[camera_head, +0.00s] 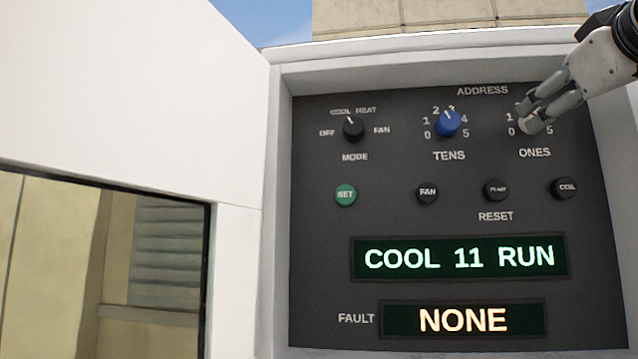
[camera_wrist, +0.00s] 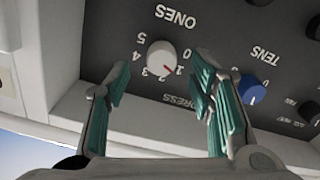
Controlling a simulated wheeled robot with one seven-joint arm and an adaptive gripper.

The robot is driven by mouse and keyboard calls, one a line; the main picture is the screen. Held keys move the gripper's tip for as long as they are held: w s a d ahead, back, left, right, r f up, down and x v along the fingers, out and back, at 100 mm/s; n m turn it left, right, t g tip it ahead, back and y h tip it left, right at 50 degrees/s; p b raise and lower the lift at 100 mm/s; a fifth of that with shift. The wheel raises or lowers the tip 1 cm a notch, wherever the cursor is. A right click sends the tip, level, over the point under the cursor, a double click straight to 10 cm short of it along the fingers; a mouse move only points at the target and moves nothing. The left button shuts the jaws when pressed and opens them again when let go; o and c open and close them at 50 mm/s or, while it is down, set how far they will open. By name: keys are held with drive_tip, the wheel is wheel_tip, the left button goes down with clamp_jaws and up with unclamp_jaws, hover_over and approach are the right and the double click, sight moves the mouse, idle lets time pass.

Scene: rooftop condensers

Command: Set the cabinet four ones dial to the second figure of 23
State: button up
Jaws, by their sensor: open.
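The ones dial (camera_wrist: 161,57) is a white knob on the dark panel, seen upside down in the wrist view. In the head view my gripper covers this dial. My gripper (camera_head: 527,115) is open, and in the wrist view its green-padded fingers (camera_wrist: 160,70) stand on either side of the knob with gaps. I cannot tell how far the tips are from the panel. The address display (camera_head: 459,257) reads COOL 11 RUN.
The mode dial (camera_head: 353,129), green SET button (camera_head: 346,195) and several black buttons share the panel. A raised frame surrounds it, with the open white door (camera_head: 130,90) at left.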

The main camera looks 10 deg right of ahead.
drive_tip(key=shift+x, duration=1.9)
drive_tip(key=shift+c, duration=0.5)
drive_tip(key=c, duration=1.1)
